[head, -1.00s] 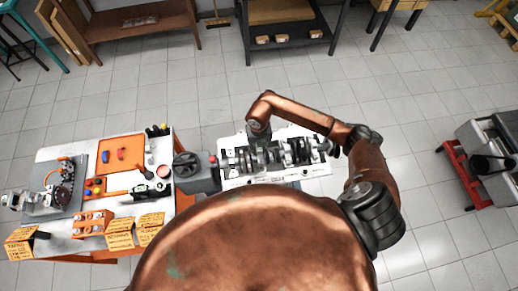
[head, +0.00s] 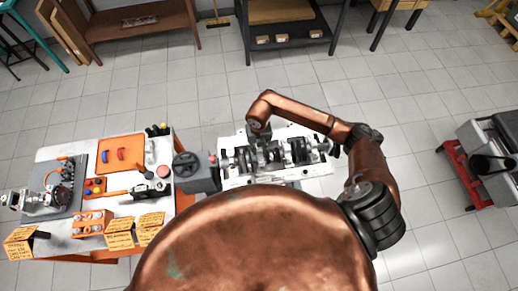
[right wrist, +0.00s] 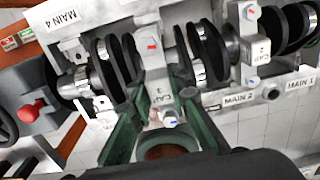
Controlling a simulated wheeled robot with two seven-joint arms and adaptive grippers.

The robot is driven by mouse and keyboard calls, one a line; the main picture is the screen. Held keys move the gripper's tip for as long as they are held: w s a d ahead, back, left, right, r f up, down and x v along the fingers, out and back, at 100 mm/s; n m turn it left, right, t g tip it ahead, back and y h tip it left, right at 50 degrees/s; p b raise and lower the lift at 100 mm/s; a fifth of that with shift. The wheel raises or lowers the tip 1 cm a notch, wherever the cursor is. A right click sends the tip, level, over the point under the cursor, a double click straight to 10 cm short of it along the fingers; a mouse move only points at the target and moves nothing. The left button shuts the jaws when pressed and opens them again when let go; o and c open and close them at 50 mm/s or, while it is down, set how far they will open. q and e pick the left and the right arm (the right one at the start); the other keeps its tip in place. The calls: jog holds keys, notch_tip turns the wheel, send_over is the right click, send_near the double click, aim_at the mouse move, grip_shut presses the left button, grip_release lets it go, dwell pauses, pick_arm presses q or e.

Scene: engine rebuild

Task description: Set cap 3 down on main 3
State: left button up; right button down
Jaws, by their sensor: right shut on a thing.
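Cap 3 (right wrist: 155,70) is a grey bearing cap with a red mark and a bolt head at its near end. In the right wrist view it lies across the crankshaft (right wrist: 205,55), between main 4 and main 2. My right gripper (right wrist: 155,125), with green fingers, is shut on its near end. I cannot tell whether the cap touches its seat on main 3; the fingers and cap hide the seat and any label. In the head view my right gripper (head: 262,140) is over the engine block (head: 310,184), partly hidden by its arm. My left gripper is not in view.
Cap 2 (right wrist: 248,45) stands beside cap 3 on the right. The labels main 4 (right wrist: 62,17), main 2 (right wrist: 238,97) and main 1 (right wrist: 300,83) show on the block. A parts table (head: 70,242) with an orange tray (head: 135,143) stands to the left.

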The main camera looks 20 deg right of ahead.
jog(key=shift+f+b, duration=1.45)
jog(key=shift+f, duration=0.45)
dwell(0.8)
jog(key=c, duration=2.1)
grip_release()
jog(key=shift+r, duration=0.15)
jog(key=shift+r+p, duration=0.95)
jog(key=shift+r, duration=0.35)
jog(key=shift+o, duration=0.3)
jog(key=o, duration=0.5)
jog(key=shift+o, duration=0.2)
